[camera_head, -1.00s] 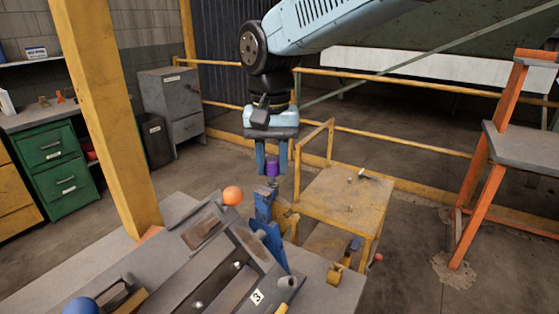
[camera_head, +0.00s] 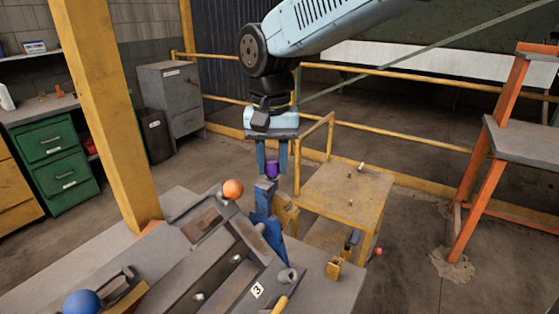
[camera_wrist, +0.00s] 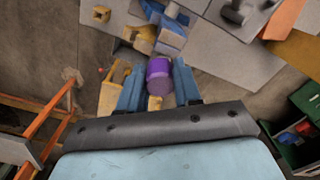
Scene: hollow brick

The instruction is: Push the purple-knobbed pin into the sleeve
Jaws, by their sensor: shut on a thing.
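A purple knob (camera_head: 271,169) sits between the fingertips of my gripper (camera_head: 272,171). In the wrist view the purple knob (camera_wrist: 159,78) shows between the two blue fingers of my gripper (camera_wrist: 159,90), which is shut on it. The pin's shaft is hidden. A blue upright bracket (camera_head: 267,205) stands directly below the knob in the head view, at the bench edge. The blue bracket (camera_wrist: 171,38) also shows just beyond the knob in the wrist view. I cannot tell the sleeve's opening, or whether the pin touches it.
A yellow table (camera_head: 345,195) with small parts stands behind to the right. An orange frame (camera_head: 480,185) stands at far right. Yellow railings run behind.

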